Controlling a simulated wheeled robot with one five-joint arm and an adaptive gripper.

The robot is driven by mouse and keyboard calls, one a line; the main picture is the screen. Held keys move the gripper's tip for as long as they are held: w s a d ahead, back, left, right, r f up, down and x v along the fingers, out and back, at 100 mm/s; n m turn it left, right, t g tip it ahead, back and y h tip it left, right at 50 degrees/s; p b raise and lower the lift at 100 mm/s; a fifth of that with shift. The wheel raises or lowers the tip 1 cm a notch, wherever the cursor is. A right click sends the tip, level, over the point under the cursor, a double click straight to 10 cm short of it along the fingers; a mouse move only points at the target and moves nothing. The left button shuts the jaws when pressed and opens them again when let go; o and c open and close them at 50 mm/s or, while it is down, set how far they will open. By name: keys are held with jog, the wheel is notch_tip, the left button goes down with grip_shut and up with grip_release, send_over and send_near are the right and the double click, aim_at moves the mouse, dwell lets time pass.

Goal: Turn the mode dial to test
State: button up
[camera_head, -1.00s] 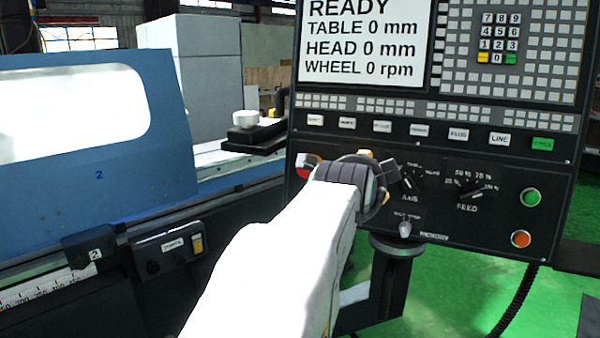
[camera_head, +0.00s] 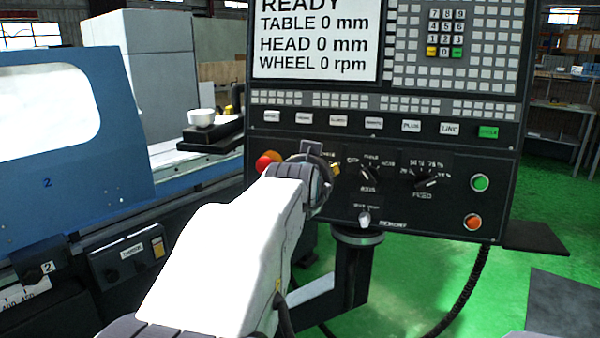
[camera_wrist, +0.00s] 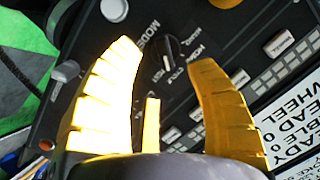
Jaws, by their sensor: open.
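The mode dial (camera_wrist: 166,50) is a small black knob on the dark control panel, with white lettering around it, including MODE. In the wrist view it lies between and beyond the tips of my gripper (camera_wrist: 163,58), whose two yellow ribbed fingers are spread apart with nothing held. I cannot tell whether a finger touches the knob, nor read clearly which label it points to. In the head view my gripper (camera_head: 326,170) is in front of the panel's lower left, and my arm and wrist hide the dial.
Right of my gripper are the axis dial (camera_head: 371,172), feed dial (camera_head: 427,180), a green button (camera_head: 480,183) and an orange button (camera_head: 473,222). A red knob (camera_head: 268,162) is close on the left. A grey lever (camera_head: 364,217) sits below. The screen (camera_head: 316,40) reads READY.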

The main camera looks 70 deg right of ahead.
jog(key=shift+x, duration=2.25)
jog(key=shift+o, duration=0.2)
grip_shut()
